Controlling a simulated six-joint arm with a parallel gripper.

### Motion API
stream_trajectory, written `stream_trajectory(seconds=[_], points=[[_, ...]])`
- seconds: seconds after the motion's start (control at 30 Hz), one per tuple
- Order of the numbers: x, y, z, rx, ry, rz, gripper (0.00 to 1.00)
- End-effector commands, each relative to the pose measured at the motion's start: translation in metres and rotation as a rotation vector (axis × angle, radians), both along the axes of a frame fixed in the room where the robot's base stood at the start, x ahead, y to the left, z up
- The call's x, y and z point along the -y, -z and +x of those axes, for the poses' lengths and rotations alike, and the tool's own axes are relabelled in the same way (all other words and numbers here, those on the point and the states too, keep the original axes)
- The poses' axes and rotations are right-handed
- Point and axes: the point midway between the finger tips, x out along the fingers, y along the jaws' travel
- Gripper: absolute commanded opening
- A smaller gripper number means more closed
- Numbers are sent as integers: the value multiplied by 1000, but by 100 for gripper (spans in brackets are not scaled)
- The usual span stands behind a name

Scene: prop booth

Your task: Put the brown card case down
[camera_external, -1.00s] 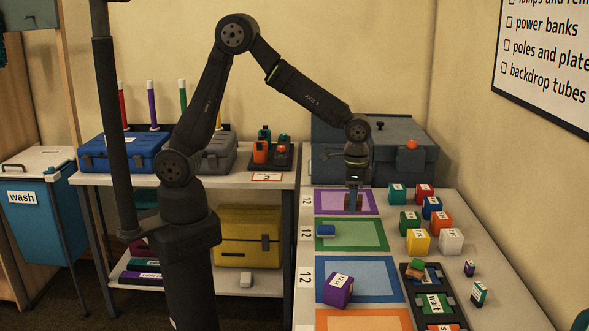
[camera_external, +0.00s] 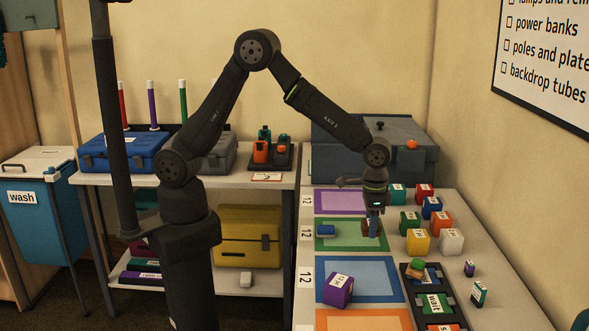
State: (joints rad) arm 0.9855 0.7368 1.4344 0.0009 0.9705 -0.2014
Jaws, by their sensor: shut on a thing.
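My gripper (camera_external: 373,222) points down above the right part of the green mat (camera_external: 340,247). It is shut on the brown card case, a small brown thing (camera_external: 378,230) that shows low between the fingers and is partly hidden by them. I cannot tell whether the case touches the mat or hangs just above it.
The purple mat (camera_external: 335,202) behind is bare. A purple cube (camera_external: 339,290) sits on the blue mat (camera_external: 375,270). Several labelled cubes, including a yellow one (camera_external: 418,241), stand close on the right.

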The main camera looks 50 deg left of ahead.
Motion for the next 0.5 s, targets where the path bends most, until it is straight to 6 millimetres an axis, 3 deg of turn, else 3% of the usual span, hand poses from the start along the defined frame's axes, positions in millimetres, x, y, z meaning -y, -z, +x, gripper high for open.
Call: stream_trajectory(seconds=[0.1,0.2,0.37,0.5], points=[[-3,12,20,-1,-2,1,25],[-4,17,28,-1,0,1,25],[-4,26,31,-1,1,1,25],[-5,47,31,-1,1,3,25]])
